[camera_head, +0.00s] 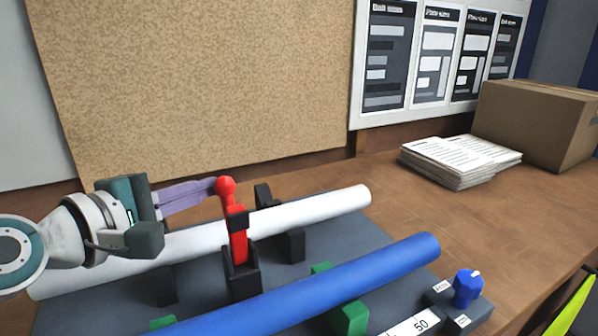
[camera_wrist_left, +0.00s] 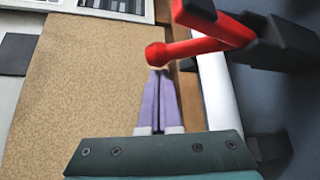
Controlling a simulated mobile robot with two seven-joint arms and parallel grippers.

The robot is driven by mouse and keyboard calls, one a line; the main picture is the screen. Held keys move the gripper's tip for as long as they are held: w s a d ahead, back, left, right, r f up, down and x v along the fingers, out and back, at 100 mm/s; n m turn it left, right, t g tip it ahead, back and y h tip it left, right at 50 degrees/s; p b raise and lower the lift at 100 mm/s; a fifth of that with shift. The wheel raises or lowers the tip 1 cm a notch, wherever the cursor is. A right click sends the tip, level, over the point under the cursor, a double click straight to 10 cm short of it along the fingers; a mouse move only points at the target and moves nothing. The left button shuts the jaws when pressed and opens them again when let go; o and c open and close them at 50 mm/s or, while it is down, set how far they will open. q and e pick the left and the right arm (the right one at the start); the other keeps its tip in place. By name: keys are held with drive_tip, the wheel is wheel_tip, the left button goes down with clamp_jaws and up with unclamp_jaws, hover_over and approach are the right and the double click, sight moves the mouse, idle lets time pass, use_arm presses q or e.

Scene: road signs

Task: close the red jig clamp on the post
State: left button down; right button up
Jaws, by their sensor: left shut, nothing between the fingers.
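The red jig clamp (camera_head: 238,235) stands on a black base beside the white post (camera_head: 320,206), which lies across the grey jig plate. Its red lever points up and ends in a round red knob. The clamp also shows in the left wrist view (camera_wrist_left: 200,45), with the knob just ahead of the fingertips. My left gripper (camera_head: 213,186) is shut and empty, with its purple fingertips at or very near the knob. I cannot tell whether they touch it. My right gripper is not in view.
A blue post (camera_head: 340,280) lies in front on green supports (camera_head: 348,318). A blue knob (camera_head: 467,287) on a dark block is at the front right. Stacked papers (camera_head: 460,160) and a cardboard box (camera_head: 540,122) stand at the back right.

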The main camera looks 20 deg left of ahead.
sight(232, 220)
use_arm(q)
drive_tip(key=shift+s+d, duration=0.1)
idle(0.3)
drive_tip(key=shift+s+d+r+m+t+b, duration=0.1)
drive_tip(key=shift+r+m+t+b, duration=0.05)
drive_tip(key=shift+m+t+b, duration=0.2)
drive_tip(key=shift+s+d+r, duration=0.1)
drive_tip(key=shift+d, duration=0.05)
drive_tip(key=shift+b, duration=0.35)
drive_tip(key=s+d+m+t+h+b, duration=0.2)
drive_tip(key=s+d+m+t+b, duration=0.3)
drive_tip(key=m+b, duration=0.4)
drive_tip(key=shift+s+d+r+t+b, duration=0.2)
drive_tip(key=shift+s+d+t+b, duration=0.25)
drive_tip(key=shift+d, duration=0.45)
